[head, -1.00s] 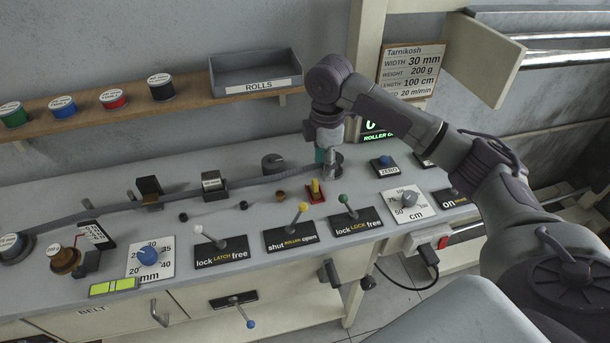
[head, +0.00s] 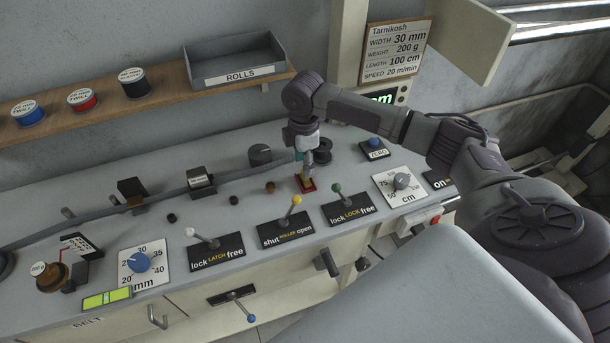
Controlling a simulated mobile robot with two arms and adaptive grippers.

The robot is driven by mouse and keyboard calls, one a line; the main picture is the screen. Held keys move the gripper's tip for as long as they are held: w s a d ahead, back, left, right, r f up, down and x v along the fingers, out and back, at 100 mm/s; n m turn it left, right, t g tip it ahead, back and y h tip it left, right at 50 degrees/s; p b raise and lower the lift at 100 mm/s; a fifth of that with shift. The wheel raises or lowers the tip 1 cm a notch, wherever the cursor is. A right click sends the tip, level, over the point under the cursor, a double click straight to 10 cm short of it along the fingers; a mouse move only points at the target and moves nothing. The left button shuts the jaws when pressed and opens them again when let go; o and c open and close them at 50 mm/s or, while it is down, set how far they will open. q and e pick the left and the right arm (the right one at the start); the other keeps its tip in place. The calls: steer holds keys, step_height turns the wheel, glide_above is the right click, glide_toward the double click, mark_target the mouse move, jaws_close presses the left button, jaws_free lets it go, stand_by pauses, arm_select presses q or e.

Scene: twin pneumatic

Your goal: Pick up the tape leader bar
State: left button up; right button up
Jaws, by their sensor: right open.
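A small yellow piece on a red base (head: 306,188) sits on the grey bench top, behind the levers. It looks like the tape leader bar in its holder, though at this size I cannot be sure. My right gripper (head: 309,173) points down right over it, with its fingers at the yellow piece and partly covering it. The gripper is open; I cannot tell whether the fingers touch the piece. A grey tape (head: 100,225) runs along the bench from the left towards the gripper. My left gripper is out of view.
Levers with a white knob (head: 190,232), a yellow knob (head: 296,200) and a green knob (head: 336,188) stand in front. A dark roller (head: 322,152) is close behind my gripper. A grey ROLLS tray (head: 236,62) is on the shelf.

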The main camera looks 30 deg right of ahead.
steer(key=f, duration=0.2)
steer(key=f+p, duration=0.1)
steer(key=f, duration=0.1)
steer(key=shift+s+d+f, duration=0.15)
steer(key=shift+s+f, duration=0.05)
jaws_close()
